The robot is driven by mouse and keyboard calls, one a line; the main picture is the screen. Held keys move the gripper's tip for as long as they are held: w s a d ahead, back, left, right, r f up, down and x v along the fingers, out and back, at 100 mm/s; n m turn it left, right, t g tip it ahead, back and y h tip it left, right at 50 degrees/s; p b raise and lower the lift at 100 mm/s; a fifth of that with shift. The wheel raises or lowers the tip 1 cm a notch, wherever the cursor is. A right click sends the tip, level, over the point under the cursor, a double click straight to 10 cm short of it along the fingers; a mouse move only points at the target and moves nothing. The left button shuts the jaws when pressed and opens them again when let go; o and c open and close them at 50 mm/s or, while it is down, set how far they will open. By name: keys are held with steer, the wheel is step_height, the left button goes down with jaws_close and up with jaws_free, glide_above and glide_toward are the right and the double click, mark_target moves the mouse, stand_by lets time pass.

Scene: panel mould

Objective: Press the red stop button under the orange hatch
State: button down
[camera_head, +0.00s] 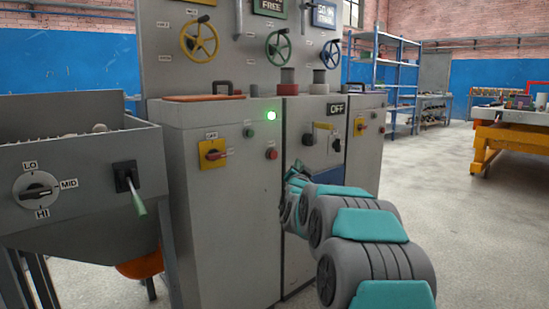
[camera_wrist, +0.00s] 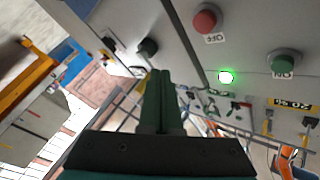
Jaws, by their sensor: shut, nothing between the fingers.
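In the head view, a flat lid with an orange edge and a black handle (camera_head: 204,97) lies closed on top of the left cabinet. I cannot tell which is the orange hatch; no red stop button shows under either. My gripper (camera_wrist: 160,73) is shut and empty in the wrist view, pointing past the panel front. In the head view my arm reaches to the middle cabinet, and the fingers are not clear. A red button (camera_wrist: 205,18) and a green button (camera_wrist: 284,62) show in the wrist view, apart from the fingers.
A grey hopper (camera_head: 75,160) with a dial and green-tipped lever stands at the left. The cabinet front bears a lit green lamp (camera_head: 271,115), a small red button (camera_head: 271,153) and a yellow-plated red switch (camera_head: 212,153). Handwheels are above. Floor (camera_head: 440,200) is open at the right.

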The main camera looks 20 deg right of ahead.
mark_target(273, 155)
steer(key=w+a+p, duration=0.3)
steer(key=w+p, duration=0.3)
steer(key=w, duration=0.2)
steer(key=shift+w, duration=0.15)
steer(key=shift+w+a, duration=0.1)
steer(key=shift+w, duration=0.05)
stand_by(2.1)
steer(key=shift+w+a, duration=0.1)
steer(key=shift+w, duration=0.15)
